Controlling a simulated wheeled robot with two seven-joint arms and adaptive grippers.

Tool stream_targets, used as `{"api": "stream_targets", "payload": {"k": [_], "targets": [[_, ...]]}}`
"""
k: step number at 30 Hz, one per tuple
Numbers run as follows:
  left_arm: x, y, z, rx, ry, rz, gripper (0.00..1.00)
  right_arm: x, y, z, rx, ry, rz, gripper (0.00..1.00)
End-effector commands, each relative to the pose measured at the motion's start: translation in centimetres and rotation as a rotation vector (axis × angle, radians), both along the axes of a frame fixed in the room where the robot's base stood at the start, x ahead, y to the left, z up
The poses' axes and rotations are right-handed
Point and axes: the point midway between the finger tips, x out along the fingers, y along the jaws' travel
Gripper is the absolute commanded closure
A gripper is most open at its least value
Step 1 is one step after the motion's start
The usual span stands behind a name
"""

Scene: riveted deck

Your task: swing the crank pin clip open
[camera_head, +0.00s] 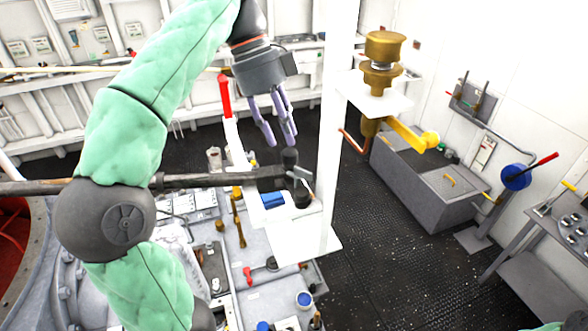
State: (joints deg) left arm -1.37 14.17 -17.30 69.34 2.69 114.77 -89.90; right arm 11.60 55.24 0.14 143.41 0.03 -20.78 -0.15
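A dark rod (215,181), which looks like the crank, runs in from the left edge, passing behind my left arm. At its right end is a dark block with a short upright black post (290,158). A small light grey metal piece (302,174) sits beside this end and may be the pin clip; whether it is open or closed is too small to tell. My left gripper (274,140) points down, just above and left of the post, with its purple fingers apart and nothing between them. My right gripper is out of view.
A white post (331,120) on a white plate (290,240) stands just right of the rod's end. A brass fitting (384,50) is right of it. A grey bin (430,185) stands further right. Dark deck floor (390,265) is open between.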

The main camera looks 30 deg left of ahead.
Motion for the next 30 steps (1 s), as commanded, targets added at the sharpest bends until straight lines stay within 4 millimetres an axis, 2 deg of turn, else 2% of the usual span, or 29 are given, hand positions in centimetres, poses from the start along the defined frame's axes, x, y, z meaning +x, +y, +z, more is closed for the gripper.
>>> {"api": "stream_targets", "payload": {"k": [1,4,15,21,29,30], "targets": [[-0.1,-0.3,-1.0,0.0,0.0,-0.001,0.64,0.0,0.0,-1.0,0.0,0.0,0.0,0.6],[-0.1,-0.7,-2.0,0.0,-0.001,-0.002,0.64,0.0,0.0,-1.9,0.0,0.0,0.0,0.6],[-0.2,-2.4,-5.6,0.0,0.0,-0.001,0.64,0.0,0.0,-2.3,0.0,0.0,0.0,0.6],[-0.2,-2.7,-6.4,0.0,-0.001,-0.001,0.64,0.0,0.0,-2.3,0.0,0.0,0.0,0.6],[-0.2,-2.7,-6.5,0.0,-0.001,-0.001,0.64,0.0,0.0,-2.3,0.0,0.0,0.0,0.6],[-0.2,-2.7,-6.5,0.0,-0.001,0.0,0.72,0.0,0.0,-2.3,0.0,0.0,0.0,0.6]]}}
